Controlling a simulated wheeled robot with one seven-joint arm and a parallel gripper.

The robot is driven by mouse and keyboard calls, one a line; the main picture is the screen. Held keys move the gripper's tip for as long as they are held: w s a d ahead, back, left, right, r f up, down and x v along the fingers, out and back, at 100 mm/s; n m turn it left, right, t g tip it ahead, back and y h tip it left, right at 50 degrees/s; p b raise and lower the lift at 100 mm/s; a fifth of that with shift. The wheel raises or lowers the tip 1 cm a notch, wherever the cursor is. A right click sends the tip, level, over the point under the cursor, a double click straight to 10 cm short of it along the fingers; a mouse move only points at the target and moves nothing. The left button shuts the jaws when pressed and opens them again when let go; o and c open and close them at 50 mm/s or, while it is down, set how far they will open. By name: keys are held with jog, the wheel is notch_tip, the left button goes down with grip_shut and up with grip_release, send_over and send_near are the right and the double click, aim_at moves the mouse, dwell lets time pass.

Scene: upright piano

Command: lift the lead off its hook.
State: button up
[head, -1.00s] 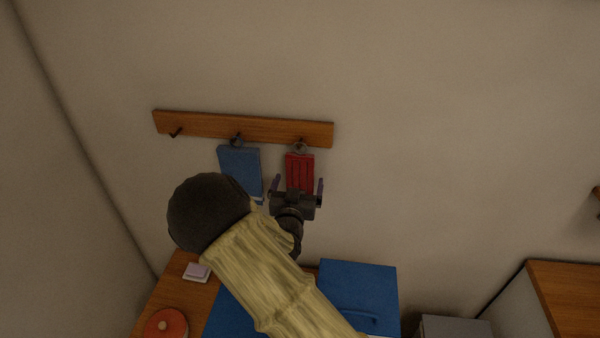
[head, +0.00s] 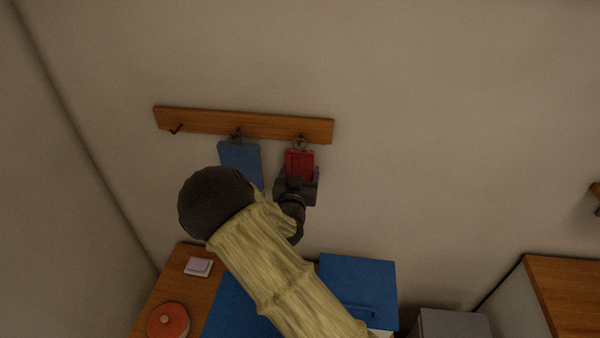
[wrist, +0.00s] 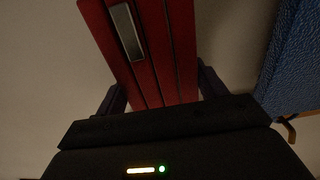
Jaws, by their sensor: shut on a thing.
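The lead, a red strip-like bundle (head: 299,161), hangs by a ring from the right hook of the wooden hook rail (head: 210,124). My gripper (head: 297,176) is shut on the lower part of the red lead. In the wrist view, the red lead (wrist: 150,60) runs up between the two fingers, with a grey metal-like plate on its face. The ring (head: 299,143) is still at the hook. The lead's lower end is hidden behind my gripper.
A blue item (head: 240,162) hangs from the middle hook, close to the left of my gripper; it also shows in the wrist view (wrist: 298,60). The left hook (head: 176,128) is empty. Below are a wooden top with a red round object (head: 168,321) and a blue lid (head: 358,285).

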jog(key=shift+r+p, duration=0.6)
jog(key=shift+r, duration=0.6)
jog(key=shift+s+a+b, duration=0.2)
jog(key=shift+s, duration=0.75)
jog(key=shift+s+a+b, duration=0.2)
jog(key=shift+s+b, duration=0.05)
jog(key=shift+s, duration=0.75)
jog(key=shift+s+a+b, duration=0.2)
jog(key=shift+s, duration=0.75)
jog(key=shift+s, duration=0.1)
jog(key=s, duration=0.2)
jog(key=s+a, duration=0.1)
jog(key=s, duration=0.1)
jog(key=shift+s+b, duration=0.35)
jog(key=shift+s, duration=0.05)
